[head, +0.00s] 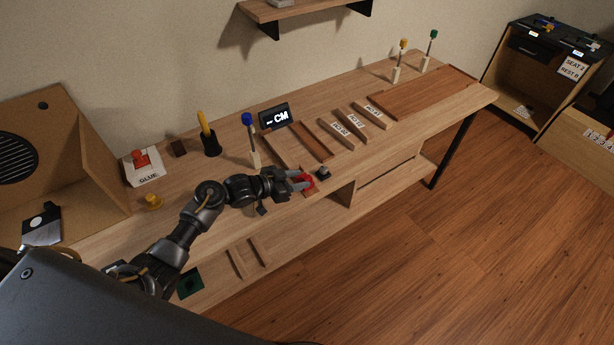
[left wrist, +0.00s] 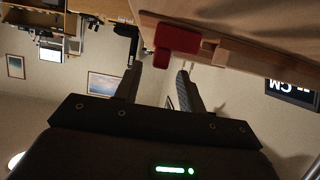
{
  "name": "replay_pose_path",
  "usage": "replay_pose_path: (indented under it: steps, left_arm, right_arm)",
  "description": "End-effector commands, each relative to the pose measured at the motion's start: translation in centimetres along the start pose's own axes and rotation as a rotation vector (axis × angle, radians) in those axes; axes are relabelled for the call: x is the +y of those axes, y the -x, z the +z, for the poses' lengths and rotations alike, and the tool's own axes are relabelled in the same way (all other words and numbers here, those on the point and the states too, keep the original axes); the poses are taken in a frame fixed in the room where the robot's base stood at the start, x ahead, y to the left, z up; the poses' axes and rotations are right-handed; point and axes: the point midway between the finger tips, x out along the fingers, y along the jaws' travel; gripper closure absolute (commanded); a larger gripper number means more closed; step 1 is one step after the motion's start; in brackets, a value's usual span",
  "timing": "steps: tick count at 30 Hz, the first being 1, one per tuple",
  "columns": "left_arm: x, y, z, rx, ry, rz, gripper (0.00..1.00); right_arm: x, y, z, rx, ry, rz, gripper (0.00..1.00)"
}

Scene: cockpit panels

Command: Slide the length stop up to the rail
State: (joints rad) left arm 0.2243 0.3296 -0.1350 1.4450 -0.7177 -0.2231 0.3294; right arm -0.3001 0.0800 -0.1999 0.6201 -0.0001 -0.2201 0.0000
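The red length stop (head: 308,180) sits at the front edge of the bench, near the display reading "CM". In the left wrist view it is a red block with a smaller tab (left wrist: 178,38), beside a wooden edge. My left gripper (head: 301,181) is at the red stop. In the left wrist view its two fingers (left wrist: 160,84) are apart, with the red tab just beyond and between the tips; I cannot tell if they touch it. A wooden strip (head: 312,142), possibly the rail, lies behind the stop. My right gripper is not in view.
A small black block (head: 323,172) is just right of the stop. The CM display (head: 275,116) and a blue-topped post (head: 249,130) stand behind. Labelled wooden strips (head: 345,128) lie to the right.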

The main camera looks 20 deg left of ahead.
Motion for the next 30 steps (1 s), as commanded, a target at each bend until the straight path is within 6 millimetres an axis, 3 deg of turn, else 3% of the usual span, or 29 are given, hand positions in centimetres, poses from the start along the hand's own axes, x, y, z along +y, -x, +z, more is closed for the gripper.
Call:
replay_pose_path:
  steps: [3,9,19,28,30]
  left_arm:
    - [0.1,-2.0,-0.2,0.001,0.002,0.001,0.6]
    - [0.1,-3.8,-0.1,0.0,0.0,0.001,0.6]
    - [0.1,-4.1,0.0,0.0,-0.001,0.0,0.6]
    - [0.0,-4.1,0.0,0.0,-0.001,0.0,0.98]
    - [0.0,-4.1,0.0,0.0,-0.001,0.0,1.0]
  right_arm:
    - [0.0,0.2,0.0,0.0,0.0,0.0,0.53]
    - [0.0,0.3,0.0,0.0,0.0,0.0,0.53]
    - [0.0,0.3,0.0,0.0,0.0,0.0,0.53]
    - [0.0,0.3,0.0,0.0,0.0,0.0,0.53]
    - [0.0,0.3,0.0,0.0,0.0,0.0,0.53]
